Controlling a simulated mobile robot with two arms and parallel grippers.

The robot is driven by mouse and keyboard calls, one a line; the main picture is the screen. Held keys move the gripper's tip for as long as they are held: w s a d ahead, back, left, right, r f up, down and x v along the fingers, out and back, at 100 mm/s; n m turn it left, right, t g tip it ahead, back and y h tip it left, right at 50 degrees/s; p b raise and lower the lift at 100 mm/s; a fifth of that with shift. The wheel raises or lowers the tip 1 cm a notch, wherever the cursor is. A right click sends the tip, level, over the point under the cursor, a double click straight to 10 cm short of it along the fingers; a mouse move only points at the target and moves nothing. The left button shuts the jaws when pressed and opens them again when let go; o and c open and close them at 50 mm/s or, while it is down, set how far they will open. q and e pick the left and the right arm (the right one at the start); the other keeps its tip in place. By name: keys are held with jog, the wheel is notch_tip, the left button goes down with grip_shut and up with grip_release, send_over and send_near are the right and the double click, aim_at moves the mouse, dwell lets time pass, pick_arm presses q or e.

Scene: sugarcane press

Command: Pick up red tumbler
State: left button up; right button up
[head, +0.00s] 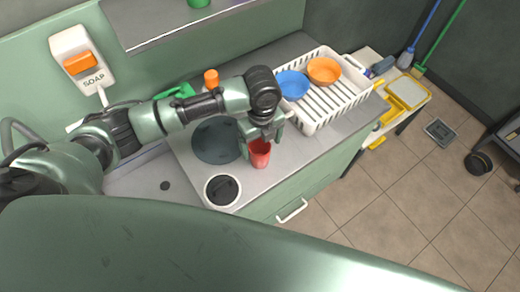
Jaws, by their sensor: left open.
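The red tumbler (260,155) stands upright on the grey counter, near its front edge. My left gripper (262,136) is open and points down right at the tumbler's top; the fingers hide part of the rim. I cannot tell whether the fingers touch the tumbler. My left arm comes in from the left over the sink and counter. My right gripper is not in view.
A dark round plate or mat (214,143) lies left of the tumbler, and a white-rimmed round container (222,190) is in front of it. A white dish rack (338,103) holds a blue bowl (291,84) and an orange bowl (324,71). An orange-capped bottle (211,78) stands behind my arm.

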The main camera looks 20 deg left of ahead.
aim_at(260, 152)
pick_arm(q)
jog(key=f, duration=0.1)
jog(key=f+p, duration=0.1)
jog(key=f, duration=0.1)
jog(key=shift+a+f+p, duration=0.3)
jog(key=shift+w+f, duration=0.2)
jog(key=shift+f, duration=0.7)
jog(key=c, duration=1.4)
jog(key=shift+c, duration=0.2)
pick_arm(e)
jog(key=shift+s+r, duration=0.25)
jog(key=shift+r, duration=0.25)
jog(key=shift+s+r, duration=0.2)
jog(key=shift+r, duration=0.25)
